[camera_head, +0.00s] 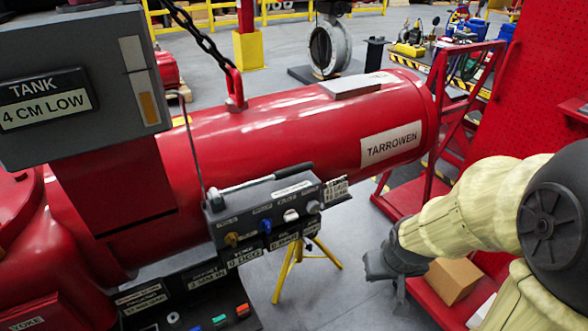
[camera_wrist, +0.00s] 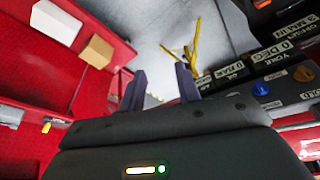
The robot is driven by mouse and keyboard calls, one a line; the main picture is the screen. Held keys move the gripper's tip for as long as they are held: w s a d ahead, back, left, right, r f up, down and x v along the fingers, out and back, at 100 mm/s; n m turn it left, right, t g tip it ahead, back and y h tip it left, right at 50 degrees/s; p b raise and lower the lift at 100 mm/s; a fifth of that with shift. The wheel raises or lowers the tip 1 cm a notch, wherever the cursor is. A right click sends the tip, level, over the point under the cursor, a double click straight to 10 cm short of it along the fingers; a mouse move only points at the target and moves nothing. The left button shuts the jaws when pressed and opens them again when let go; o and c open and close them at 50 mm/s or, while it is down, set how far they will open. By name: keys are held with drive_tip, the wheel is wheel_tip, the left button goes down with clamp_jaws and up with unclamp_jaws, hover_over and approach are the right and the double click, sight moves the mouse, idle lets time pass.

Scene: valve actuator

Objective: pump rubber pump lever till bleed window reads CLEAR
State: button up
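A grey control box (camera_head: 265,222) stands on a yellow tripod in front of the red cylinder. A lever (camera_head: 262,180) with a pale metal shaft lies along its top edge; I cannot tell whether it is the rubber pump lever. The box front carries a yellow knob, a blue knob (camera_head: 266,226) and pale knobs with small labels. I cannot make out a bleed window reading. My gripper (camera_head: 393,287) hangs to the right of the box, apart from it. In the wrist view my gripper (camera_wrist: 160,85) has its two fingers apart with nothing between them.
A tank display (camera_head: 45,101) reads 4 CM LOW at upper left. The red cylinder (camera_head: 290,125) marked TARROWEN fills the middle. A red shelf with a cardboard box (camera_head: 453,279) stands close to my gripper on the right. Grey floor (camera_head: 345,235) is open between box and shelf.

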drive_tip(key=w+r+n+t+p, duration=0.1)
drive_tip(key=w+n+t+p, duration=0.2)
drive_tip(key=w+n, duration=0.5)
drive_tip(key=n+t+y+p, duration=0.65)
drive_tip(key=n+y, duration=0.25)
drive_tip(key=n, duration=0.6)
approach(297, 171)
drive_tip(key=shift+g, duration=0.35)
drive_tip(key=shift+r+v, duration=0.15)
drive_tip(key=shift+v, duration=1.35)
drive_tip(key=shift+r+v, duration=0.15)
drive_tip(key=shift+v, duration=1.3)
drive_tip(key=shift+a, duration=0.15)
drive_tip(key=p+x, duration=0.7)
drive_tip(key=x, duration=1)
drive_tip(key=shift+w+f, duration=0.15)
drive_tip(key=shift+w, duration=0.15)
clamp_jaws()
